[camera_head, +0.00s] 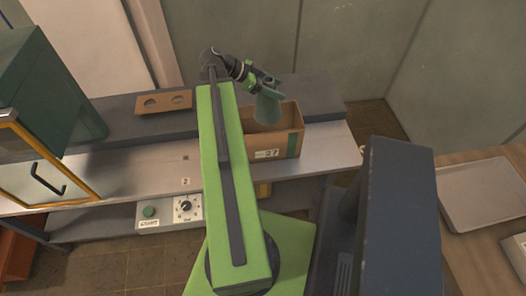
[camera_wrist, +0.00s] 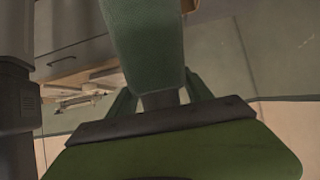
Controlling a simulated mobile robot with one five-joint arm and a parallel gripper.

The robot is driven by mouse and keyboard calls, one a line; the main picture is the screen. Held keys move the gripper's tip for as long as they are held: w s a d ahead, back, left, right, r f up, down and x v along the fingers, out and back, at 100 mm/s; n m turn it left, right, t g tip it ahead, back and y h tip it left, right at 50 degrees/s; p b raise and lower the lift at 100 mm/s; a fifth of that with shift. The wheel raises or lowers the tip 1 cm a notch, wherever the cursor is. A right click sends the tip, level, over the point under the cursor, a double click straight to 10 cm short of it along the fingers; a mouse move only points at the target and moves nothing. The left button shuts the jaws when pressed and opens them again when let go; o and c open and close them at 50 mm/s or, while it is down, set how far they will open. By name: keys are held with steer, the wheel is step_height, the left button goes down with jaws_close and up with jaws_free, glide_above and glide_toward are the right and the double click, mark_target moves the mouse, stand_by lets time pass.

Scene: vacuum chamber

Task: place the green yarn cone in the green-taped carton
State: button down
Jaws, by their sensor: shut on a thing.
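The green yarn cone (camera_head: 268,110) hangs in my gripper (camera_head: 262,86), wide end down, narrow end up between the fingers. My gripper is shut on it. In the wrist view the cone (camera_wrist: 147,42) fills the top middle, between my gripper's fingers (camera_wrist: 160,98). The carton (camera_head: 263,146) is an open brown box on the bench, with a label reading 27 and a greenish strip on its front. The cone overlaps the carton's opening in the head view. I cannot tell whether its base is above the rim or inside. The carton's inside is partly hidden by the cone.
A brown board with two holes (camera_head: 177,98) lies on the dark back ledge, left of my arm. A green cabinet with a glass door (camera_head: 38,172) stands at the left. A control box (camera_head: 168,212) is at the bench front. A grey tray (camera_head: 487,192) lies on the right table.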

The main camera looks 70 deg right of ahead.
steer(key=s+d+f+b, duration=0.2)
steer(key=f+b, duration=0.7)
steer(key=f, duration=0.2)
steer(key=s+d+f+b, duration=0.2)
steer(key=f+b, duration=0.8)
steer(key=f, duration=0.1)
steer(key=shift+s+d+f+m+y+b, duration=0.3)
steer(key=shift+d+m+y, duration=0.1)
steer(key=shift+c, duration=2.2)
jaws_free()
steer(key=shift+f, duration=0.1)
steer(key=p+v, duration=0.6)
steer(key=v, duration=0.6)
steer(key=shift+p, duration=0.4)
